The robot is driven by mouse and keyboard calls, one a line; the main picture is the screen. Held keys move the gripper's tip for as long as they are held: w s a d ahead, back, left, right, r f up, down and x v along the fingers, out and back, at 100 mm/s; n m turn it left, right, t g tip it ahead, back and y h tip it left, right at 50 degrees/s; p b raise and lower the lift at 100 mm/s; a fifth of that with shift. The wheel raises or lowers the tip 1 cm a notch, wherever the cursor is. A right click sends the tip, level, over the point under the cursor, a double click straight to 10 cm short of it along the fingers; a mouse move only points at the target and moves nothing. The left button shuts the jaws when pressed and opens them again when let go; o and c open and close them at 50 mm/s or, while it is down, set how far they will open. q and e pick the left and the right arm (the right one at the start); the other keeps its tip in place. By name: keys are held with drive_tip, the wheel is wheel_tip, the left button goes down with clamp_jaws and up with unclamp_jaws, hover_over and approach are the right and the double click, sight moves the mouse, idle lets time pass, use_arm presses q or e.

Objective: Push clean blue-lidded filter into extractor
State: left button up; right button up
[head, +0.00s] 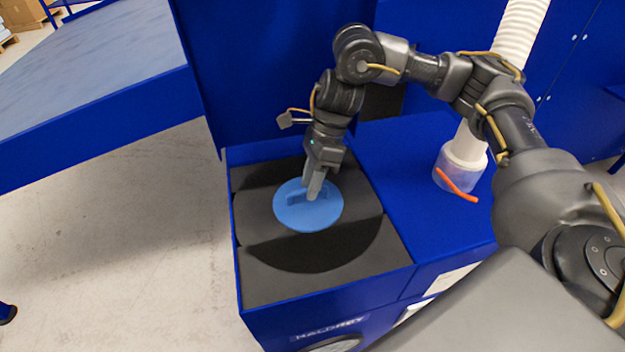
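The blue lid (309,214) of the filter sits at the middle of the dark top of the extractor (285,319), a blue box-shaped machine. Only the lid shows, so I cannot tell how deep the filter's body sits. My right gripper (314,192) points down onto the lid, with its fingers at the lid's raised handle. From this angle I cannot tell whether the fingers are closed around the handle or only touch it. My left gripper is not in view.
A white ribbed hose (519,30) ends in a clear collar with an orange handle (457,185) on the blue cabinet (403,150) to the right. A grey-topped blue table (88,75) stands at the left. Bare floor (140,220) lies between table and extractor.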

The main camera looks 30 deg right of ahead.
drive_tip(key=s+p+v, duration=0.1)
drive_tip(key=p+v, duration=0.5)
drive_tip(key=v, duration=0.1)
drive_tip(key=shift+w+r, duration=0.15)
drive_tip(key=shift+w, duration=0.3)
drive_tip(key=shift+d, duration=0.2)
